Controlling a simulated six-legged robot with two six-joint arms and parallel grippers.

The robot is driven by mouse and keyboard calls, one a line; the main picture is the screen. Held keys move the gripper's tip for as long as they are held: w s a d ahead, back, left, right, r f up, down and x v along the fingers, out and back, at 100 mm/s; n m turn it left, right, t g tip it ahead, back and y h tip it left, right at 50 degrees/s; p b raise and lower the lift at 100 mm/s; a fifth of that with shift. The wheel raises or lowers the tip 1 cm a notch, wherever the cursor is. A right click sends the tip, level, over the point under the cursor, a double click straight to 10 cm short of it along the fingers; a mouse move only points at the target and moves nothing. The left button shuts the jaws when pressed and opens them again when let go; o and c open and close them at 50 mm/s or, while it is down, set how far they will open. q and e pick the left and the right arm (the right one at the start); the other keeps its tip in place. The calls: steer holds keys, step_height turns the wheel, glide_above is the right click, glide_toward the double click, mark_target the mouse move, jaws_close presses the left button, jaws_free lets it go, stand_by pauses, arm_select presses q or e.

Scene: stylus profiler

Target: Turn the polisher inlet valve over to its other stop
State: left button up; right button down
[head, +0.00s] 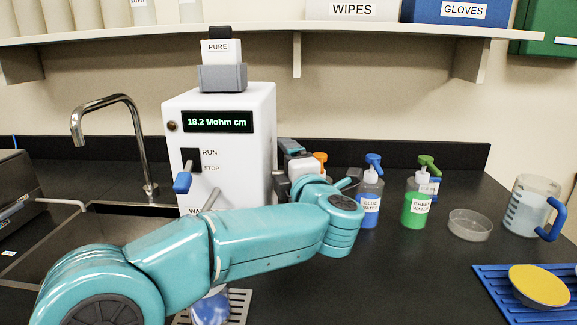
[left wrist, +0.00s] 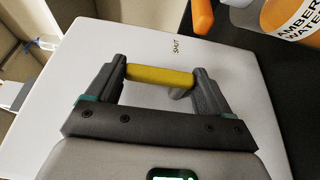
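The polisher is a white box (head: 225,101) with a lit green display. In the left wrist view a yellow valve handle (left wrist: 160,76) stands off its white side panel (left wrist: 100,40), with the printed word SHUT (left wrist: 177,46) close by. A small grey part shows below the handle. My left gripper (left wrist: 160,82) has its fingers wide apart, one by each end of the handle; whether they touch it I cannot tell. In the head view the left gripper (head: 283,167) is at the polisher's right side, and the yellow handle is hidden there. My right gripper is not in view.
Right of the gripper stand a blue-water bottle (head: 369,200), a green-water bottle (head: 417,203), a dish (head: 470,225) and a jug (head: 529,207). An amber bottle (left wrist: 290,20) is close by. A sink (head: 110,226) and tap (head: 110,100) are left. A blue-handled lever (head: 182,183) sticks out in front.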

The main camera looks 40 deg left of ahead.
arm_select(q)
steer(key=shift+o, duration=0.8)
steer(key=shift+s+a, duration=0.15)
steer(key=shift+a, duration=0.05)
steer(key=v, duration=1.6)
steer(key=shift+s+d, duration=0.1)
steer(key=shift+d, duration=0.05)
